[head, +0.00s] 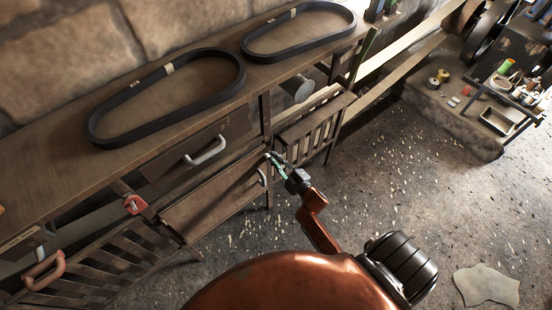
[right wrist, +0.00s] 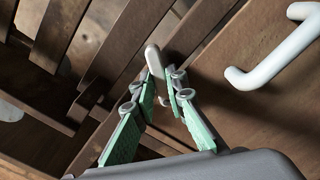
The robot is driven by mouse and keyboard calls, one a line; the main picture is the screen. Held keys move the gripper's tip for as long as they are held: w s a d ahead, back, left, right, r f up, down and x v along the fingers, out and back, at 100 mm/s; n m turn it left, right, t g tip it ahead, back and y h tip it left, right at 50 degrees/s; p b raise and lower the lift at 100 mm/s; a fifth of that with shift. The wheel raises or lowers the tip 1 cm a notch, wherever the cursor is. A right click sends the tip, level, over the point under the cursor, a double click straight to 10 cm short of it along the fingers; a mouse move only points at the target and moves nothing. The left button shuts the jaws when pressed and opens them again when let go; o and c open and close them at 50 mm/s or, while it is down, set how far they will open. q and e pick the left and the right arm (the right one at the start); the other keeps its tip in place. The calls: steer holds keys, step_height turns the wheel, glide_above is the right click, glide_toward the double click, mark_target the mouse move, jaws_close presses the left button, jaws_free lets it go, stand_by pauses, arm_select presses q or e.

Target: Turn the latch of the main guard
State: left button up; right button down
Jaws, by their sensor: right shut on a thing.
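A pale grey, rounded latch (right wrist: 153,58) stands between the fingertips of my right gripper (right wrist: 165,80) in the right wrist view. The green-padded fingers are shut on it. In the head view my right gripper (head: 276,160) reaches the right end of a wooden guard panel (head: 215,196), and the latch is too small there to make out clearly. A white handle (head: 262,177) sits on this panel; it also shows large in the right wrist view (right wrist: 275,62). My left gripper is not in view.
Two black belts (head: 110,103) (head: 290,48) lie on the wooden bench top. Another panel with a white handle (head: 206,150) and a red latch (head: 135,204) are to the left. Slatted guards (head: 307,130) flank the panels. The floor between is open.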

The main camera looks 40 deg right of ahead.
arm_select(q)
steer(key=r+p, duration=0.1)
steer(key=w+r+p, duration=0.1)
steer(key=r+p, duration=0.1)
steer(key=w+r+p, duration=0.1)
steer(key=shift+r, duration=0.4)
arm_select(e)
steer(key=m, duration=1)
steer(key=shift+f+m, duration=0.1)
steer(key=shift+m, duration=0.4)
steer(key=c, duration=1.9)
jaws_free()
steer(key=shift+c, duration=0.2)
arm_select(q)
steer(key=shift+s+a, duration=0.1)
arm_select(e)
steer(key=shift+s, duration=0.1)
steer(key=s+d, duration=0.1)
steer(key=s, duration=1.1)
